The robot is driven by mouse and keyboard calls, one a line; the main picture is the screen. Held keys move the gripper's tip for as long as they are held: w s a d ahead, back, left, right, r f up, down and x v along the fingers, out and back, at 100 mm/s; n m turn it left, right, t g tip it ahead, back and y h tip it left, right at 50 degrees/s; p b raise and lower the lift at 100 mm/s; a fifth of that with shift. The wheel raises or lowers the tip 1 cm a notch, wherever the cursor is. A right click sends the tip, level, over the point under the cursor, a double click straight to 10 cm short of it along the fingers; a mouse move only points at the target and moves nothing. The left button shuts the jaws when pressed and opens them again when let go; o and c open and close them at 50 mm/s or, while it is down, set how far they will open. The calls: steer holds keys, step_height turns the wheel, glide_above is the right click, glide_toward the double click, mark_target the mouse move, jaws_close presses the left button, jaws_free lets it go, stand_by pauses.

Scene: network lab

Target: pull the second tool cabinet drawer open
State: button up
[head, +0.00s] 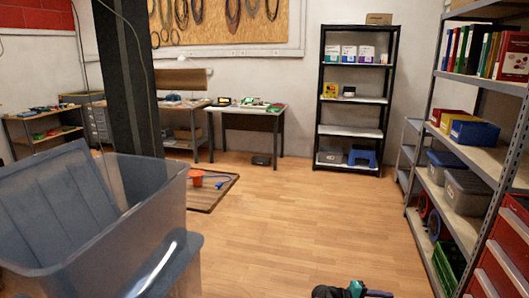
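A red cabinet with drawers (500,262) stands at the lower right edge, beside the grey shelf unit. The picture's edge cuts it off, so only part of its front shows. Its drawers are stacked with pale strips along their edges; I cannot tell whether any is pulled out. No fingers of my gripper can be made out. A small black, teal and purple piece (356,290) shows at the bottom edge, cut off; I cannot tell whether it belongs to my arm. It is apart from the cabinet, to its left.
A grey shelf unit (475,152) with binders and bins lines the right wall. A large translucent bin (125,245) fills the lower left. A dark pillar (130,75) rises behind it. A worktable (245,109) and black shelves (355,100) stand at the back. The middle wooden floor is clear.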

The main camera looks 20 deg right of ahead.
steer(key=s+a+f+n+y+p, duration=0.15)
steer(key=s+a+f, duration=0.35)
steer(key=a, duration=0.5)
steer(key=s+a+f+y+p, duration=0.1)
steer(key=s+a+f+y, duration=0.25)
steer(key=a+f, duration=0.45)
steer(key=s+a+f+n+y+p, duration=0.15)
steer(key=s+a+f, duration=0.3)
steer(key=a, duration=0.75)
steer(key=s+a+f+m+y, duration=0.1)
steer(key=s+a+y, duration=0.3)
steer(key=a, duration=0.5)
steer(key=s+a+m+g+y, duration=0.1)
steer(key=s+a+y, duration=0.3)
steer(key=s+a, duration=0.2)
steer(key=a, duration=0.2)
steer(key=shift+s+a+f+p, duration=0.3)
steer(key=shift+a+f, duration=0.05)
